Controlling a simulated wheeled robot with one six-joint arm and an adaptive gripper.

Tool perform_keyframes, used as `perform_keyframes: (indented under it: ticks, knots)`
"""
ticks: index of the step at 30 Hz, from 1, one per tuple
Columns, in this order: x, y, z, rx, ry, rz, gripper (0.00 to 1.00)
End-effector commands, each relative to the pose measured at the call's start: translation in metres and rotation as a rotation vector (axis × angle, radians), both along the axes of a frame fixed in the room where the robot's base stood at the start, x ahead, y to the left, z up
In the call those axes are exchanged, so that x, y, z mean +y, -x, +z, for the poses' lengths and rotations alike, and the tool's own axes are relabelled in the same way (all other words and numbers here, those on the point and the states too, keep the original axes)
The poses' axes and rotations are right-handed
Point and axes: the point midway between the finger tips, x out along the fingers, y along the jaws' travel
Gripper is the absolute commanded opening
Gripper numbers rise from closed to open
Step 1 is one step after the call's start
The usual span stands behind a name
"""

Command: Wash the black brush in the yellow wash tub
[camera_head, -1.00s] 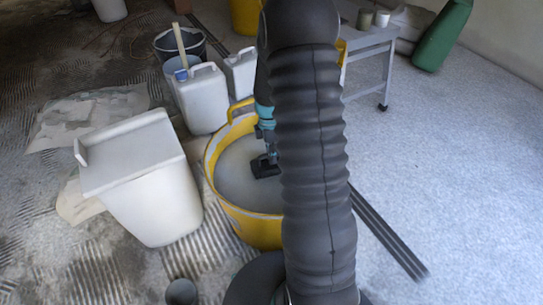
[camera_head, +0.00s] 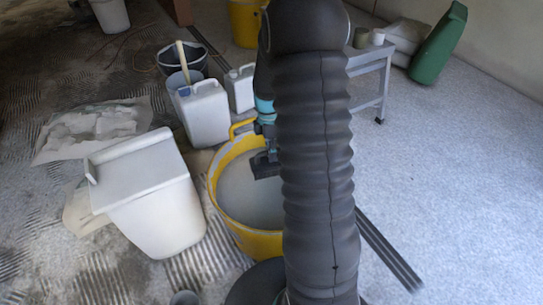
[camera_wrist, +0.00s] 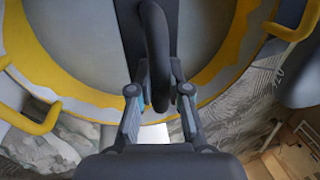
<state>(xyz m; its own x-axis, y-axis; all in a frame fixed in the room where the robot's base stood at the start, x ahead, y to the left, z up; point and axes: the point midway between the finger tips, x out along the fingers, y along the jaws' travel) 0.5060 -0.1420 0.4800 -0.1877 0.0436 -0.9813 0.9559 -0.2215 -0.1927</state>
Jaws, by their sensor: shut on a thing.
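The yellow wash tub (camera_head: 245,240) stands on the floor in the middle of the head view, filled with greyish liquid. My gripper (camera_head: 266,142) is over the tub's far part, partly hidden behind my arm. In the wrist view my gripper (camera_wrist: 158,72) is shut on the dark looped handle of the black brush (camera_wrist: 156,35). The brush also shows in the head view (camera_head: 263,165), over the grey liquid near the far rim. Whether it touches the liquid cannot be told. The tub's yellow rim curves across the wrist view.
A white lidded bin (camera_head: 150,200) stands left of the tub. White canisters (camera_head: 203,115) and a dark bucket (camera_head: 183,58) stand behind it. A grey bench (camera_head: 368,60) and a green container (camera_head: 438,45) are at the back right. The right floor is mostly clear.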

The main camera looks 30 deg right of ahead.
Motion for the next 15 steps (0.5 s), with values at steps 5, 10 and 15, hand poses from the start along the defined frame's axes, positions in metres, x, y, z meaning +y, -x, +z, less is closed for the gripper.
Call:
perform_keyframes:
  ticks: [5,10,15]
  knots:
    - [0.0,-0.001,0.019,-0.003,0.001,0.0,0.0]
    - [0.0,-0.001,0.037,-0.003,0.001,0.0,0.0]
    - [0.0,0.0,0.052,-0.002,0.0,0.0,0.0]
